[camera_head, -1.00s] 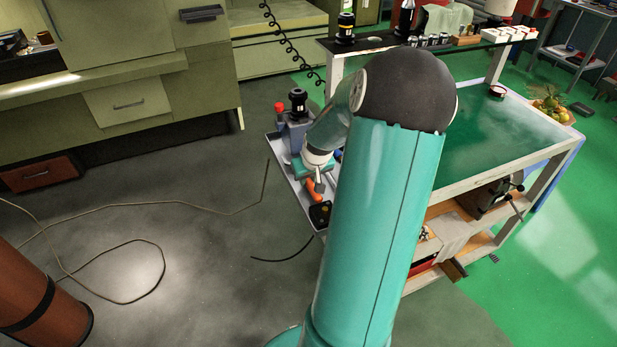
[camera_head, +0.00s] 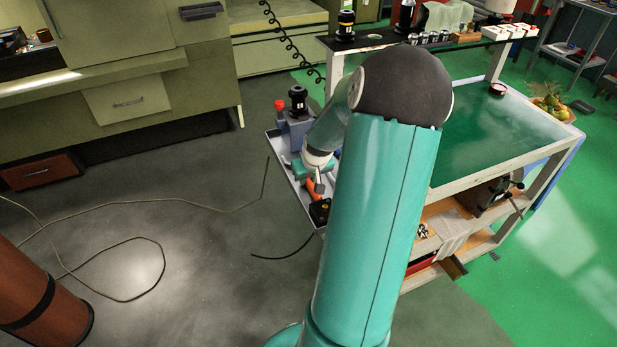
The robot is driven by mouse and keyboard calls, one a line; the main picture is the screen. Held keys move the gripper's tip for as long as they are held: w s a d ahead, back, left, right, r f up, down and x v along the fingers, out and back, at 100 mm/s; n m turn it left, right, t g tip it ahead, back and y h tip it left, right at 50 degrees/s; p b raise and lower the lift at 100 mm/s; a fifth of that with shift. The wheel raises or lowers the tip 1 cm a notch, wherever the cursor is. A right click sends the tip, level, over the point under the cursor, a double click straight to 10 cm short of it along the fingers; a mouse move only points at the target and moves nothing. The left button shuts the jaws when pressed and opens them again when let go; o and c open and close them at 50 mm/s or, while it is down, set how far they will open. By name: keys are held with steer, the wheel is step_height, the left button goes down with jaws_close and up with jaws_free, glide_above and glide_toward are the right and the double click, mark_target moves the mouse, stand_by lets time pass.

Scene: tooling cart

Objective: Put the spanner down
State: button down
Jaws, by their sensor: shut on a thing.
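My gripper (camera_head: 318,177) is small in the view, low over the grey side tray (camera_head: 277,151) at the left end of the cart. My teal arm reaches down to it from the right. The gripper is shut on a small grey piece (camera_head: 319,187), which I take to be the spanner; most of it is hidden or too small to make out. I cannot tell whether it touches the tray. An orange thing (camera_head: 311,191) lies right beside the gripper.
On the tray, a grey-blue tool with a black top (camera_head: 297,100) stands behind my gripper, and a black box (camera_head: 320,210) lies at the near end. The green cart top (camera_head: 490,130) is mostly clear. A cable (camera_head: 150,207) lies on the floor at left.

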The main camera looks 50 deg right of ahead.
steer(key=c, duration=1.2)
jaws_free()
steer(key=shift+o, duration=0.2)
steer(key=v, duration=1.4)
steer(key=shift+f, duration=0.1)
